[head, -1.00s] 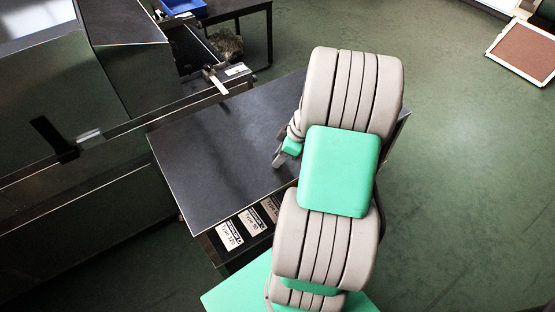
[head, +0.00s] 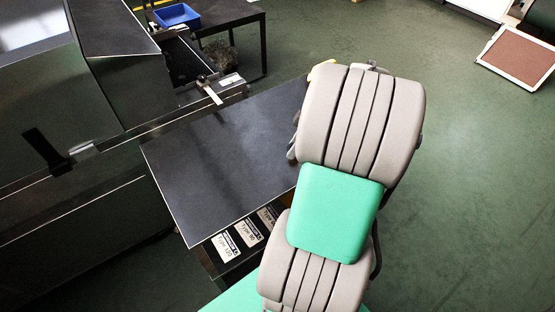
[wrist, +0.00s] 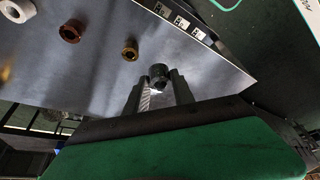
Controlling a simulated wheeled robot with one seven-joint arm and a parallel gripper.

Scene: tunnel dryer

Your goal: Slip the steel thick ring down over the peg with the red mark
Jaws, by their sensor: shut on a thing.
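In the wrist view my gripper (wrist: 158,88) is shut on a dark grey metal ring (wrist: 158,72), which looks like the steel thick ring. The ring sits between the two fingertips, over or near the dark tabletop; its height above it is unclear. In the head view my arm hides the ring and most of the gripper. I cannot make out the peg with the red mark in either view.
A brass ring (wrist: 130,50), a copper-brown ring (wrist: 71,31) and a white ring (wrist: 17,10) are on the tabletop (head: 215,160) in the wrist view. Labels (head: 249,233) line its front edge. A blue bin (head: 177,15) stands on a back table. The left tabletop is clear.

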